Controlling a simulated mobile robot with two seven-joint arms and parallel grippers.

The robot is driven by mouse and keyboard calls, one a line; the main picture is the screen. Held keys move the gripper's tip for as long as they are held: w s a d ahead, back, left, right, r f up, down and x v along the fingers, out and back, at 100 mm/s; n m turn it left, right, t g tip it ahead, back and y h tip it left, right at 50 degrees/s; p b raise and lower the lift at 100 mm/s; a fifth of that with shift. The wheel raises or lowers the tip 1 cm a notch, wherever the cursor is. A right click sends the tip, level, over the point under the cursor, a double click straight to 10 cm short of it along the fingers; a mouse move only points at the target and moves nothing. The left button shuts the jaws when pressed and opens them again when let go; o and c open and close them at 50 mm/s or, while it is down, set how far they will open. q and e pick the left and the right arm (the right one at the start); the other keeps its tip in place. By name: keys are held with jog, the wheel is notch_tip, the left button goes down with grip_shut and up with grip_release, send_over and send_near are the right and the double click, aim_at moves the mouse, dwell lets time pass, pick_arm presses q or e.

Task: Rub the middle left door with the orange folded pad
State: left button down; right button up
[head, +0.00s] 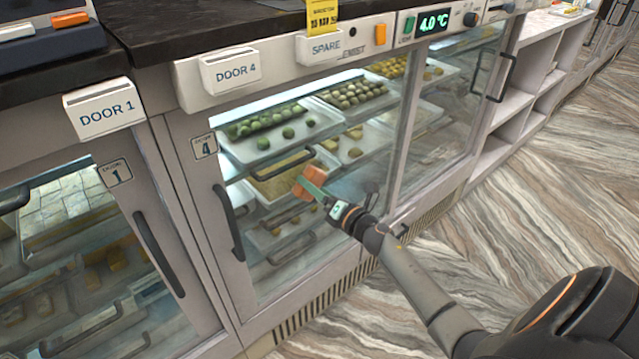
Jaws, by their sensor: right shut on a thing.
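My right gripper (326,196) reaches in from the lower right and is shut on the orange folded pad (308,182). The pad is in front of the glass of the door labelled DOOR 4 (351,226), near the middle of the pane. I cannot tell whether the pad touches the glass. This door has a dark vertical handle (228,222) on its left side. It looks closed. Part of its lower right pane is hidden by my arm. My left gripper is not in view.
The DOOR 1 glass door (85,270) is at the left, with its own dark handle (158,253). Trays of sweets (290,140) stand behind the glass. Another handle (507,78) sticks out at the right. White open shelves (515,105) stand beyond; the striped floor (530,210) is clear.

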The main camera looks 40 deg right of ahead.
aim_at(324, 177)
jog(key=shift+s+a+r, duration=0.1)
jog(key=shift+s+a, duration=0.05)
jog(key=shift+a, duration=1.25)
jog(key=shift+r+p, duration=0.85)
jog(key=shift+p, duration=0.05)
jog(key=shift+w+d+f+b, duration=0.15)
jog(key=shift+d+b, duration=0.35)
jog(key=shift+d, duration=0.95)
jog(key=shift+w+d+f+b, duration=0.1)
jog(key=shift+d+b, duration=0.4)
jog(key=shift+d, duration=0.95)
jog(key=shift+d+r+b, duration=0.1)
jog(key=shift+d+b, duration=0.2)
jog(key=shift+d, duration=0.6)
jog(key=shift+w+d+b, duration=0.25)
jog(key=shift+d+b, duration=0.45)
jog(key=shift+d, duration=1.05)
jog(key=shift+r, duration=0.15)
jog(key=shift+s, duration=0.1)
